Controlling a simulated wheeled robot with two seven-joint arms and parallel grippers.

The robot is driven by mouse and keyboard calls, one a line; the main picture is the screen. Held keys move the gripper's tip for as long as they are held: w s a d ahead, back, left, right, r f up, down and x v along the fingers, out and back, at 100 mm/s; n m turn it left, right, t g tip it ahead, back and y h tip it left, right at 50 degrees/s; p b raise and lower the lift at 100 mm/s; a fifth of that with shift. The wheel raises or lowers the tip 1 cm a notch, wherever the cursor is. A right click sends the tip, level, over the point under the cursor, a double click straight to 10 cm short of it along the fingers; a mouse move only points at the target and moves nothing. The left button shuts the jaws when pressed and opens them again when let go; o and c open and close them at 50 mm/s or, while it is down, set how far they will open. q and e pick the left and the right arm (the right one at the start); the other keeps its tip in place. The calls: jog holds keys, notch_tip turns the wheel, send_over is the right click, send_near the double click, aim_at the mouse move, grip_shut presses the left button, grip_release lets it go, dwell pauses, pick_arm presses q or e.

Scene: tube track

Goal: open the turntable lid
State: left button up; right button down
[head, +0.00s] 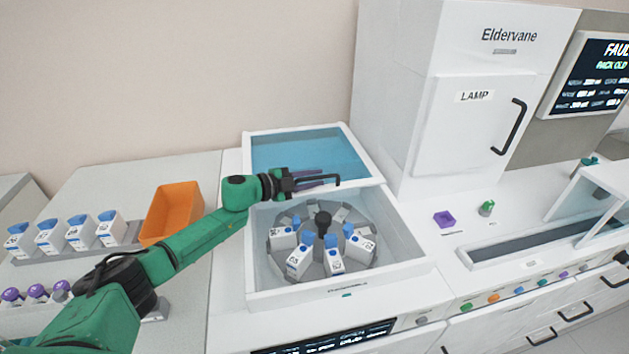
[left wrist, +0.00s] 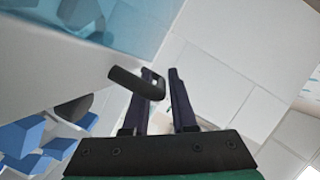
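The turntable lid (head: 310,150), a translucent blue panel in a white frame, is at the rear of the white turntable box (head: 400,268). The front of the box is uncovered, showing the grey turntable (head: 285,217) inside. A black bar handle (head: 337,181) shows near the lid's lower edge. My left gripper (head: 308,180) is at this handle. In the left wrist view its two fingers (left wrist: 163,75) are apart, and the handle (left wrist: 135,82) overlaps the left finger; I cannot tell whether they touch. My right gripper is not in view.
White packs with blue caps (head: 334,255) stand on the turntable around a dark hub (head: 323,220). An orange bin (head: 173,213) and a row of capped bottles are left, near my arm. The tall white lamp cabinet (head: 470,125) stands close on the right.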

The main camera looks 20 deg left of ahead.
pick_arm(q)
jog(key=shift+o, duration=0.6)
jog(key=shift+s+a+r+p, duration=0.15)
jog(key=shift+s+a+p, duration=0.05)
jog(key=shift+s+p, duration=0.1)
jog(key=p+v, duration=0.2)
jog(key=v, duration=0.5)
jog(key=shift+w+d, duration=0.1)
